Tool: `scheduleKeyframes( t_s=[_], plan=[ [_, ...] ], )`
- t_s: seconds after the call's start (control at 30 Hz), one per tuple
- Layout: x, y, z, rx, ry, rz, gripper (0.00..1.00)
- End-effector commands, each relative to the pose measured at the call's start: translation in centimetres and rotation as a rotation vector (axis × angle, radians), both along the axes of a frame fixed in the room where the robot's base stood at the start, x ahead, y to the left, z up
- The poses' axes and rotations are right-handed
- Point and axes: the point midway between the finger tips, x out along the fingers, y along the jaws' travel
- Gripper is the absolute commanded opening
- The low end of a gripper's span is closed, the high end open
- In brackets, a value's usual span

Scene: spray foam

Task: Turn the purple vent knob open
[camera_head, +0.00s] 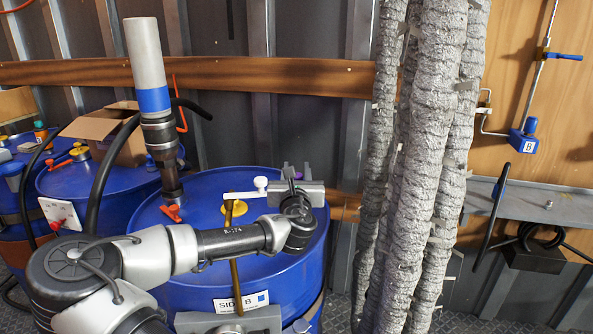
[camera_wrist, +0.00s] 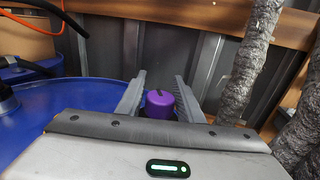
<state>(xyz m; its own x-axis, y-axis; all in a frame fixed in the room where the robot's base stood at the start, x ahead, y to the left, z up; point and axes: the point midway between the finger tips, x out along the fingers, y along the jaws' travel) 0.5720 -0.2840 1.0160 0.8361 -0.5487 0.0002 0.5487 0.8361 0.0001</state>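The purple vent knob (camera_wrist: 160,104) is a short purple cap with a small dark spot on top, seen in the wrist view near the right edge of the blue drum. My gripper (camera_wrist: 161,76) is open, with its two grey fingers on either side of the knob. The fingers look slightly apart from it, though contact low down is hidden by the gripper body. In the head view my gripper (camera_head: 297,171) is over the far right rim of the blue drum (camera_head: 225,293) labelled SIDE B. The knob cannot be made out clearly there.
A transfer pump (camera_head: 154,95) with a black hose stands on the drum at the left. Wrapped hoses (camera_head: 424,150) hang at the right of the gripper. A ribbed metal wall with a wooden rail (camera_head: 250,77) stands close behind.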

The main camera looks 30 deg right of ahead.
Motion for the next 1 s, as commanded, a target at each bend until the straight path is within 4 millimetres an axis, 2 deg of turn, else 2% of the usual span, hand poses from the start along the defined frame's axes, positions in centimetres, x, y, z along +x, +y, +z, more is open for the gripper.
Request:
scheduleKeyframes(
  t_s=[0.03, 0.17, 0.57, 1.0],
  plan=[
    [0.0, 0.0, 0.0, 0.0, 0.0, 0.0, 0.24],
    [0.0, 0.0, 0.0, 0.0, 0.0, 0.0, 0.03],
    [0.1, 0.1, 0.0, -0.001, 0.001, 0.075, 0.03],
    [0.5, 1.2, -0.1, 0.0, 0.001, 0.436, 0.03]
  ],
)
